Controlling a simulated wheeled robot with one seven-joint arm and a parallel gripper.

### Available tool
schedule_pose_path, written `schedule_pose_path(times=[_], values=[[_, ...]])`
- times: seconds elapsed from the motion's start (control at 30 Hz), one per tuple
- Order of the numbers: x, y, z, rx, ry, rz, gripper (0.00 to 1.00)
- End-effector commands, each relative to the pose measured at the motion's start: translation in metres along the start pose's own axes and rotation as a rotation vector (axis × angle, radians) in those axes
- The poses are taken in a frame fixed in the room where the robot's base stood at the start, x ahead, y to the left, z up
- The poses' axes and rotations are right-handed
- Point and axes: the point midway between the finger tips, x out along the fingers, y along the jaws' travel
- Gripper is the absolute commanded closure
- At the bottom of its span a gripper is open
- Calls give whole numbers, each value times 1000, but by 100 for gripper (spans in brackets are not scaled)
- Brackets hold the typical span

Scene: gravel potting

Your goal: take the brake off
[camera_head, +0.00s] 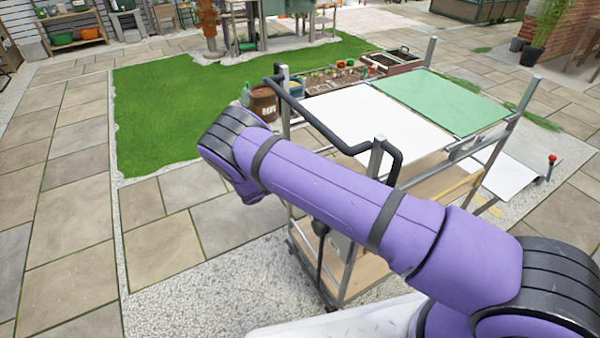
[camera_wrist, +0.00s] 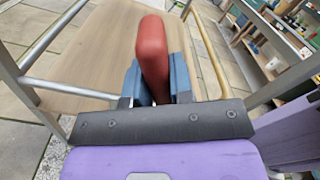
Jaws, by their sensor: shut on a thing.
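A red, rounded handle (camera_wrist: 152,42) stands up between the two blue fingers of my gripper (camera_wrist: 156,78) in the wrist view. The fingers are shut on its lower part, one on each side. Its foot is hidden by the fingers and the dark gripper body. A pale wooden shelf (camera_wrist: 90,55) of the metal-framed cart lies just beyond it. In the head view the cart (camera_head: 432,60) stands behind my purple arm. My gripper and the red handle do not show there.
The cart top holds a white board (camera_head: 350,115) and a green board (camera_head: 440,98). A black push bar (camera_head: 335,140) runs along its left end, close to my arm. Paving (camera_head: 165,225) to the left is clear. A red-knobbed post (camera_head: 551,160) stands at the right.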

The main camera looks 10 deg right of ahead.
Motion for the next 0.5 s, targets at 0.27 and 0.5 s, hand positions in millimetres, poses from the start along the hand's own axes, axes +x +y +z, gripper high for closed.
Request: schedule_pose_path(times=[0.27, 0.5], values=[[-1, 2, 0, -1, 1, 8, 53], [-2, 1, 0, 0, 0, 6, 53]])
